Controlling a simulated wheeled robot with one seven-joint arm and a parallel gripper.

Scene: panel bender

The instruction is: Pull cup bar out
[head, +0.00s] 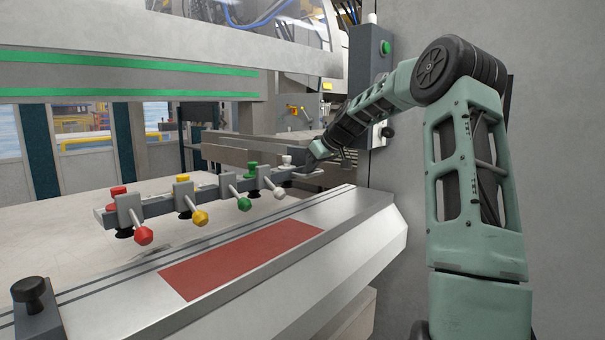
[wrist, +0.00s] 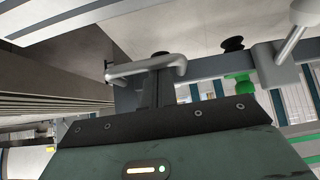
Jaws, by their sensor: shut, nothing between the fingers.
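The cup bar (head: 155,207) is a long grey bar above the pale sheet, with red, yellow, green and white knobs along it and dark suction cups below. My gripper (head: 311,158) is at the bar's far right end. In the wrist view the bar (wrist: 205,66) runs to the right, with a light grey handle (wrist: 122,70) at its end. My gripper's dark fingers (wrist: 157,88) are shut and empty. They cross behind the handle, and a dark tip shows past its far side. I cannot tell whether they touch it.
A metal ledge with a red panel (head: 240,260) runs along the front, below the bar. A dark clamp knob (head: 34,292) stands at the lower left. The machine's beam (head: 130,75) hangs above the sheet. A grey control box (head: 370,62) stands behind my arm.

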